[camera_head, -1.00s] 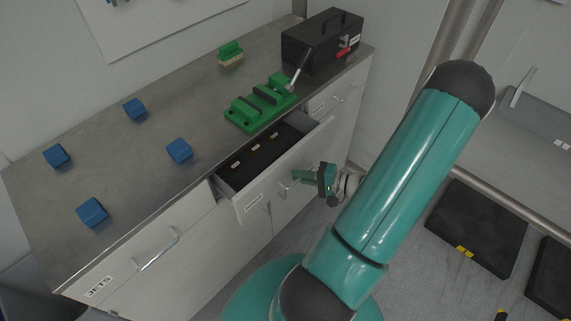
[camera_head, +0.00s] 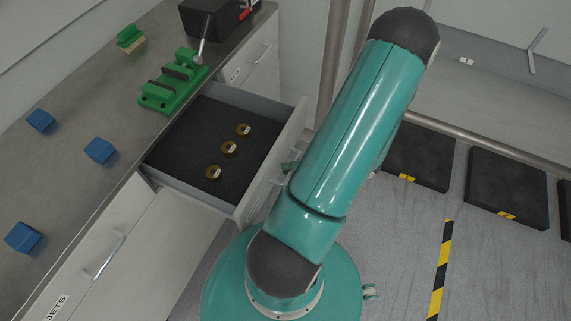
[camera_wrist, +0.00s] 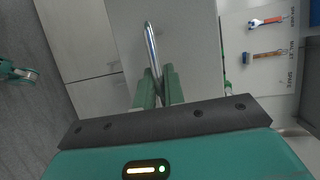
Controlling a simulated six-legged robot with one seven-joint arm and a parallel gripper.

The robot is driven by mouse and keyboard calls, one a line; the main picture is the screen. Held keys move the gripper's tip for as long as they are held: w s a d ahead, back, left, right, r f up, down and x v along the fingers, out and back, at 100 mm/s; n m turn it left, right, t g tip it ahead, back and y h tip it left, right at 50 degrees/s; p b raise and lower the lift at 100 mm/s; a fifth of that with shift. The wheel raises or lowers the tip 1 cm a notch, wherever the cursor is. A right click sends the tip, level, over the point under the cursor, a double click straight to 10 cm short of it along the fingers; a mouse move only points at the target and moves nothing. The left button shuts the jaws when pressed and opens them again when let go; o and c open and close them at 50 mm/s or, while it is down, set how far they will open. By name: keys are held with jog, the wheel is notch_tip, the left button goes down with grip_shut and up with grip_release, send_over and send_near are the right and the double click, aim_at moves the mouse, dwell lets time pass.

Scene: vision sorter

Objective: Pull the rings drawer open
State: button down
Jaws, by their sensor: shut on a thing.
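The rings drawer (camera_head: 257,203) is pulled well out of the counter in the head view. Its dark lined inside shows, with 3 brass-coloured rings (camera_head: 229,148) lying in a row, each with a pale tag. My gripper (camera_wrist: 157,82) is shut on the drawer's metal bar handle (camera_wrist: 152,50) in the wrist view. In the head view the gripper is mostly hidden behind my arm, with a bit of green showing beside the drawer front.
Blue cubes (camera_head: 100,150), a green vise (camera_head: 174,82), a brush (camera_head: 130,38) and a black toolbox (camera_head: 215,18) stand on the metal countertop (camera_head: 75,85). The JETS drawer (camera_head: 95,255) is shut at lower left. Black floor mats (camera_head: 508,187) lie at right.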

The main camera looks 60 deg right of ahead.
jog(key=shift+s+a, duration=0.1)
jog(key=shift+s, duration=0.2)
jog(key=c, duration=1.5)
grip_release()
jog(key=v, duration=1.4)
